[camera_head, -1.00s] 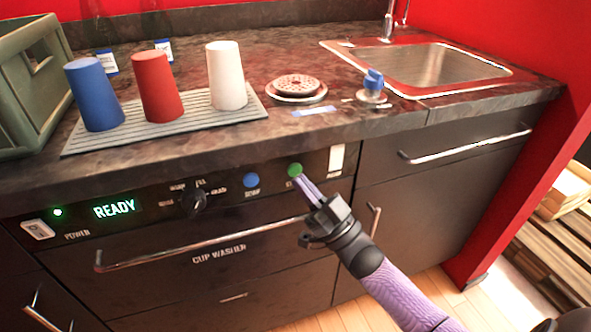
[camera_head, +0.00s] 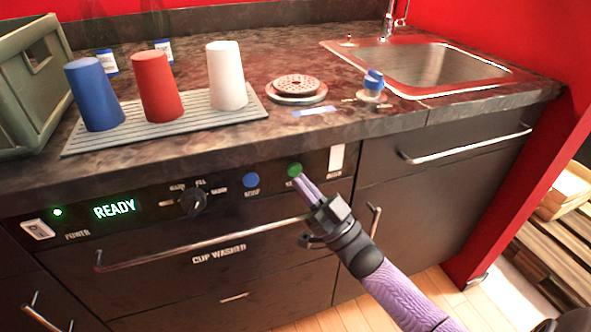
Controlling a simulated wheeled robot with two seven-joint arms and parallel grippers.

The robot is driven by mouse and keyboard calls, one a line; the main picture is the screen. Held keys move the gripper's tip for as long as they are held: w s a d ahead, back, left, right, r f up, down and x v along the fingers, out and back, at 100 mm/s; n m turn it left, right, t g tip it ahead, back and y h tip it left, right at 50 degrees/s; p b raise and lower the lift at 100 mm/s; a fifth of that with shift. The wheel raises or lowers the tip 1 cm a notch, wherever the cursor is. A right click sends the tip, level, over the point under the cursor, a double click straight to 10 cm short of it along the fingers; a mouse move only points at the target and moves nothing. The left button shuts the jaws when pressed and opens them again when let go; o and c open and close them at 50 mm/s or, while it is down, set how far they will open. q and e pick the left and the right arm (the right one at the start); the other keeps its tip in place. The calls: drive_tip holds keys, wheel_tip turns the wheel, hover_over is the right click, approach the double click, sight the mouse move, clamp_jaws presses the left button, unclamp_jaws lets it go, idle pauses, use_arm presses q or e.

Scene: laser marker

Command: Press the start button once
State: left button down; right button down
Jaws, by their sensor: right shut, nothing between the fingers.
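The green button (camera_head: 294,170) sits on the black front panel of the cup washer (camera_head: 218,253), right of a blue button (camera_head: 251,180). Its label is partly hidden by my gripper, with only the first letters showing. My right gripper (camera_head: 301,181) is shut and empty. Its fingertips are at the lower edge of the green button; I cannot tell whether they touch it. The display (camera_head: 114,209) reads READY and a small green light (camera_head: 57,212) glows beside it. My left gripper is not in view.
A long handle (camera_head: 200,244) runs across the washer front below the buttons. The counter edge (camera_head: 230,147) overhangs the panel. A dial (camera_head: 193,201) and a power switch (camera_head: 38,229) are to the left. Blue, red and white cups stand on a ribbed mat (camera_head: 190,118).

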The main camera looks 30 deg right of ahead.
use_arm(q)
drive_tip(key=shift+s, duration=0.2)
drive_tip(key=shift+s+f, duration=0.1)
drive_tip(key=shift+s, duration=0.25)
use_arm(e)
drive_tip(key=shift+w+d, duration=0.1)
drive_tip(key=shift+w, duration=0.3)
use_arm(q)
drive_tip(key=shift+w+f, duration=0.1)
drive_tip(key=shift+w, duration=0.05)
